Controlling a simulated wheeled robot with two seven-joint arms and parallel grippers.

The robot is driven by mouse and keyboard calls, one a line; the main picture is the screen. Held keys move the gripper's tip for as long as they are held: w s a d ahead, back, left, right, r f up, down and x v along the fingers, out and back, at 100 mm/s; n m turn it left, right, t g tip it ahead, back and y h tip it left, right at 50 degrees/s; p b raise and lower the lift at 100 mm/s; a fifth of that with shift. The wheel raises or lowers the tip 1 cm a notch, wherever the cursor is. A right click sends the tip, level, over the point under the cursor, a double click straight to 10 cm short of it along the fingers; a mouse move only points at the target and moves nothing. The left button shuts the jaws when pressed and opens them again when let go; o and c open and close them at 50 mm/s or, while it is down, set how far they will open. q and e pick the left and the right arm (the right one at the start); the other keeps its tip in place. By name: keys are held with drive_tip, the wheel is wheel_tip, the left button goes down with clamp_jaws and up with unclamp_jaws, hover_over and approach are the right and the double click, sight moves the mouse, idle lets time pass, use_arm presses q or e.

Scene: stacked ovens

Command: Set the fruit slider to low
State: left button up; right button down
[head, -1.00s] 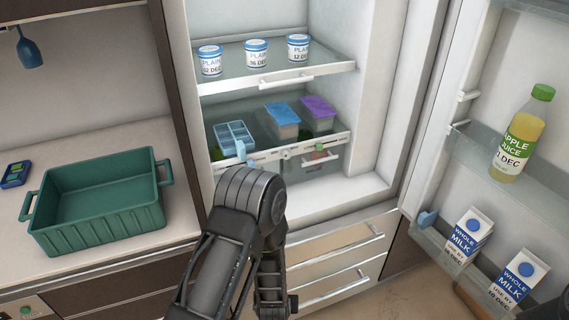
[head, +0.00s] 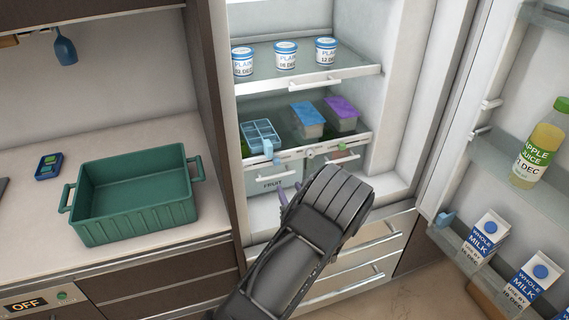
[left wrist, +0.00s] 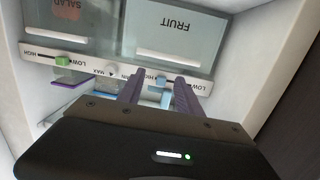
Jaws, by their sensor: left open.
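The fruit slider's light blue knob (head: 268,147) sits toward the left of the white control strip under the fridge's lower shelf, above the drawer marked FRUIT (head: 272,183). The left wrist view shows everything upside down; there the blue knob (left wrist: 162,78) is between the two fingers, nearer the partly hidden HIGH end than LOW. My left gripper (left wrist: 159,77) is open, fingers pointing at the strip either side of the knob; contact cannot be told. In the head view the left gripper (head: 285,194) is below the strip, its fingers partly hidden by my arm. My right gripper is not seen.
A salad slider with a green knob (left wrist: 62,61) and a round MAX dial (left wrist: 111,69) share the strip. An ice tray (head: 260,133) and tubs (head: 307,120) stand on the shelf above. The open fridge door (head: 485,150) is at right. A green crate (head: 135,200) is on the counter.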

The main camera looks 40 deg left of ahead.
sight(277, 162)
use_arm(q)
drive_tip(key=r, duration=0.1)
drive_tip(key=a+r+n+y, duration=0.1)
drive_tip(key=r, duration=0.1)
drive_tip(key=shift+r+y, duration=0.15)
drive_tip(key=shift+y, duration=0.15)
drive_tip(key=shift+w+a, duration=0.1)
drive_tip(key=p+x, duration=0.2)
drive_tip(key=x, duration=0.4)
drive_tip(key=shift+w+a, duration=0.15)
drive_tip(key=shift+a, duration=0.05)
drive_tip(key=shift+w+a, duration=0.35)
drive_tip(key=shift+a, duration=0.15)
clamp_jaws()
